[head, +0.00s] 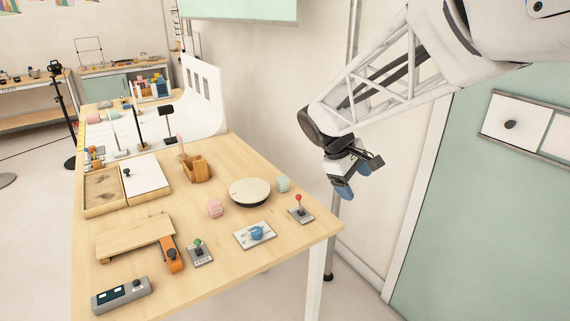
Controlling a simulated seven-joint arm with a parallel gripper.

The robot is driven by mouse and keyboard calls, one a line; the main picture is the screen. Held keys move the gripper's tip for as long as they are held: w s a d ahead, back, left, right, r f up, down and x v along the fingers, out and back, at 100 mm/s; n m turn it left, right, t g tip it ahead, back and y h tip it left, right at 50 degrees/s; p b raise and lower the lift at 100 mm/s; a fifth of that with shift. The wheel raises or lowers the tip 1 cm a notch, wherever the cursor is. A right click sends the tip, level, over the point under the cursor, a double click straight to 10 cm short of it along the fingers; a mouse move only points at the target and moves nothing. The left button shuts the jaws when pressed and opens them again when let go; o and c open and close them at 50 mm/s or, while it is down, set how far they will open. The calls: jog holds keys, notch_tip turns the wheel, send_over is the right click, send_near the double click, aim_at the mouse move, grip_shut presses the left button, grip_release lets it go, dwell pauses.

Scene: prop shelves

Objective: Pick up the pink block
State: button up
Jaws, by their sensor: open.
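The pink block (214,208) is a small cube with rounded edges. It rests on the wooden table left of a round cream disc, with a small gap between them. My gripper (357,180) hangs in the air beyond the table's right edge, well to the right of the pink block and higher. It has dark jaws with blue fingertips. It is open and nothing shows between the fingers.
The round disc (249,191) and a mint-green block (283,184) stand right of the pink block. A wooden holder (196,170) stands behind.

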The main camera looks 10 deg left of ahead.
jog(key=w+a+f+n+t+h, duration=0.15)
jog(key=w+a+f+n, duration=0.3)
jog(key=w+a, duration=0.6)
jog(key=n+t+h, duration=0.3)
jog(key=n+t, duration=0.1)
jog(key=n, duration=0.3)
send_over(209, 204)
jog(key=s+d, duration=0.1)
jog(key=d, duration=1.1)
notch_tip(209, 204, down, 13)
jog(key=a+f+n+t, duration=0.1)
jog(key=a+f, duration=0.2)
jog(key=a, duration=0.2)
jog(key=s+a+f+n+t, duration=0.1)
jog(key=a+f+n, duration=0.1)
jog(key=a, duration=0.3)
jog(key=a+f+n+t, duration=0.1)
jog(key=a+f, duration=0.3)
jog(key=shift+s+a+f+n+y, duration=0.25)
jog(key=shift+s+a+f, duration=0.1)
jog(key=shift+a+f, duration=0.05)
jog(key=shift+x, duration=1.35)
